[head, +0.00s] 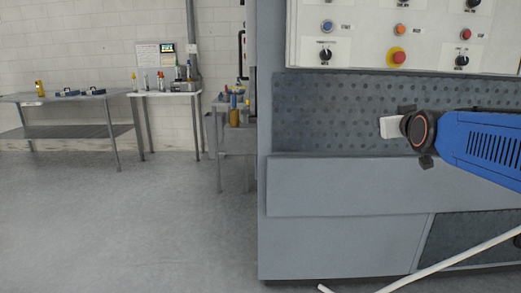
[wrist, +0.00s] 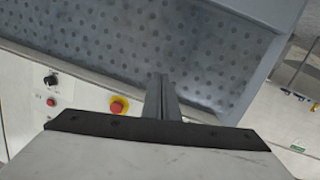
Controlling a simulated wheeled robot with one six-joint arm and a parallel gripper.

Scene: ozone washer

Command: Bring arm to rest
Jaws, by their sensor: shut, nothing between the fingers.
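My arm reaches in from the right of the head view as a blue link. The black and white end of the arm is in front of the grey perforated panel of the washer (head: 340,185). The fingers of my gripper do not show clearly there. In the wrist view my gripper (wrist: 161,82) is shut, its two dark fingers together with nothing between them. It points toward the perforated panel (wrist: 150,40). I cannot tell how far the fingertips are from the panel.
The control panel (head: 432,38) above has several knobs and a red emergency button on a yellow ring (head: 396,57), also in the wrist view (wrist: 118,105). At left stand a grey table (head: 60,98) and a small table (head: 165,93). The floor (head: 130,220) between is clear.

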